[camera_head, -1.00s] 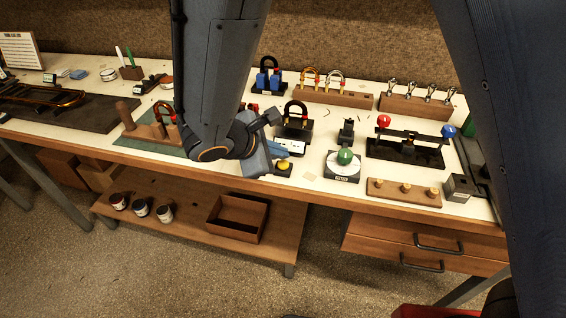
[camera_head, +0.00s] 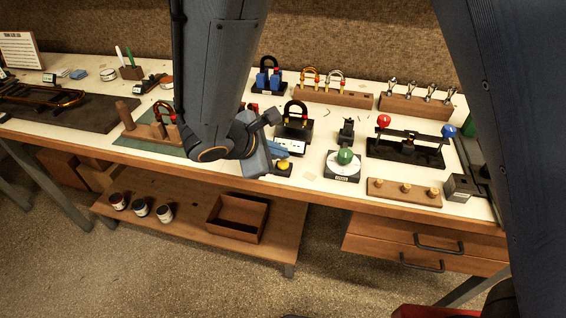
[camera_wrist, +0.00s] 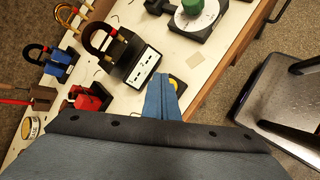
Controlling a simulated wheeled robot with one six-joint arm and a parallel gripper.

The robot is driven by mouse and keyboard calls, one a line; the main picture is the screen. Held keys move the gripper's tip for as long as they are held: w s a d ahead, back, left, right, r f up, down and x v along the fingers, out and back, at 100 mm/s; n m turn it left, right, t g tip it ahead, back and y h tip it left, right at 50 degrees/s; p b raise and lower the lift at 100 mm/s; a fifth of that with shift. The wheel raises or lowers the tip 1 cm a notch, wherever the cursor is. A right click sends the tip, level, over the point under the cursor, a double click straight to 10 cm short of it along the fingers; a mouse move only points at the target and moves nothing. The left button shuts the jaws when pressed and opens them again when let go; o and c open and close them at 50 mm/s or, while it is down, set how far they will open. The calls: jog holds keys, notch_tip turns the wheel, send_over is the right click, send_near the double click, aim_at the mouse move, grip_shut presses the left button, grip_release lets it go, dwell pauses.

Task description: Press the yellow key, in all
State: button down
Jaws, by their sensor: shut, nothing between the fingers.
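The yellow key (camera_head: 284,166) is a small round yellow button on a dark base at the front edge of the bench. In the wrist view only a sliver of the yellow key (camera_wrist: 176,84) shows beside my blue fingers, which hide the rest. My gripper (camera_head: 285,153) is shut and empty. In the head view its fingertips are just behind and above the key. In the wrist view my gripper (camera_wrist: 161,80) points over the key's base. I cannot tell whether the fingers touch the key.
A dial with a green knob (camera_head: 345,156) is to the right. A red block (camera_wrist: 87,98) is close to the left in the wrist view. The bench's front edge is near.

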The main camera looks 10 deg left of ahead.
aim_at(280, 166)
jog(key=shift+f+b, duration=0.35)
jog(key=shift+f+b, duration=0.45)
jog(key=shift+f, duration=0.05)
dwell(0.6)
jog(key=shift+r, duration=0.15)
dwell(0.3)
jog(key=shift+r+p, duration=0.65)
jog(key=shift+r, duration=0.15)
jog(key=shift+r+p, duration=1.75)
jog(key=shift+r, duration=0.8)
jog(key=shift+d+f, duration=0.1)
